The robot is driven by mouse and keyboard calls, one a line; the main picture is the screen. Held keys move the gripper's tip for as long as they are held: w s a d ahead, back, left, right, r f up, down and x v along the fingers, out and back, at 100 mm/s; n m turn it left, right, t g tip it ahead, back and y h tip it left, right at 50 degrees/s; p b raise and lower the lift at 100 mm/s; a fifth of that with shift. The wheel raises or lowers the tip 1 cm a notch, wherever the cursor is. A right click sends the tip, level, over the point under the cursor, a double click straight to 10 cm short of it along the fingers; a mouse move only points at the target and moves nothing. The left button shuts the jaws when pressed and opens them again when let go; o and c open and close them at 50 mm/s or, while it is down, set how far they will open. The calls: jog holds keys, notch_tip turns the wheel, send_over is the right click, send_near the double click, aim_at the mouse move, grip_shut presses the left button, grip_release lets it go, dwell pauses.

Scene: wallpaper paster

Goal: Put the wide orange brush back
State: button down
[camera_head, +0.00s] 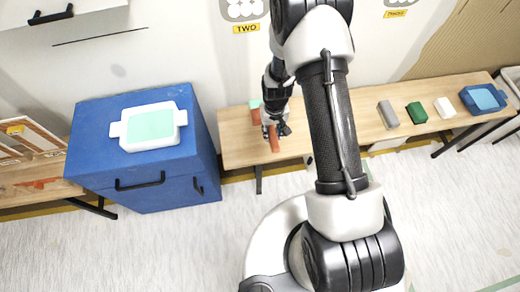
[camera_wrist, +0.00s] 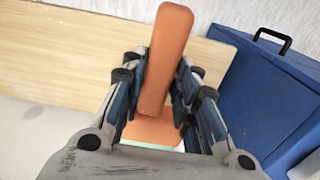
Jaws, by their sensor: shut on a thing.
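The wide orange brush (camera_wrist: 166,55) shows in the wrist view as a long orange block with rounded edges. My gripper (camera_wrist: 160,80) is shut on it, with fingers on both of its sides. In the head view my gripper (camera_head: 276,129) is low over the left end of the wooden bench (camera_head: 235,150), and the brush (camera_head: 273,141) points toward the bench's front edge. Whether the brush touches the bench, I cannot tell. An orange and mint-green item (camera_head: 255,113) stands just behind my gripper; in the wrist view it (camera_wrist: 150,132) is partly hidden by the fingers.
A blue cabinet (camera_head: 90,135) stands left of the bench, with a white tray (camera_head: 125,137) with a mint inside on top. Farther right on the bench are a grey block (camera_head: 388,114), a green block (camera_head: 416,113), a white block (camera_head: 444,107) and a blue tray (camera_head: 468,101). Bare bench lies between.

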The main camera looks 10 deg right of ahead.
jog(key=shift+d, duration=0.1)
notch_tip(320, 180, down, 20)
jog(key=b, duration=0.5)
jog(key=shift+r, duration=0.15)
jog(key=c, duration=1.2)
grip_release()
jog(key=shift+c, duration=0.2)
